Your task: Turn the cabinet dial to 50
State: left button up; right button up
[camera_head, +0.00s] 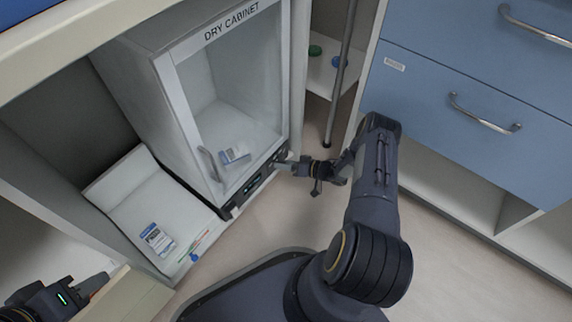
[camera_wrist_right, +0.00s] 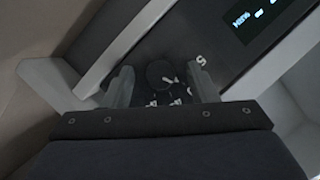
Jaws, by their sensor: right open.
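The dry cabinet (camera_head: 170,75) stands under the counter with its glass door closed. Its dark control strip (camera_head: 232,207) runs along the bottom front, with a lit display (camera_head: 253,185). In the right wrist view the black round dial (camera_wrist_right: 158,72) has a white pointer mark, and white scale marks lie near it. My right gripper (camera_head: 287,164) is at the right end of the strip. In its wrist view the open fingers (camera_wrist_right: 163,88) stand on either side of the dial; contact cannot be told. My left gripper (camera_head: 95,284) is at the lower left, partly cut off, its jaws unclear.
A small labelled box (camera_head: 234,154) sits inside the cabinet. A white tray (camera_head: 125,185) to its left holds another labelled box (camera_head: 157,239) and thin coloured items. Blue drawers (camera_head: 470,75) stand at right. The floor (camera_head: 450,270) at lower right is clear.

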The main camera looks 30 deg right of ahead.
jog(key=p+v, duration=0.2)
jog(key=v, duration=0.5)
jog(key=shift+s+d, duration=0.25)
jog(key=shift+s, duration=0.05)
jog(key=shift+r, duration=0.1)
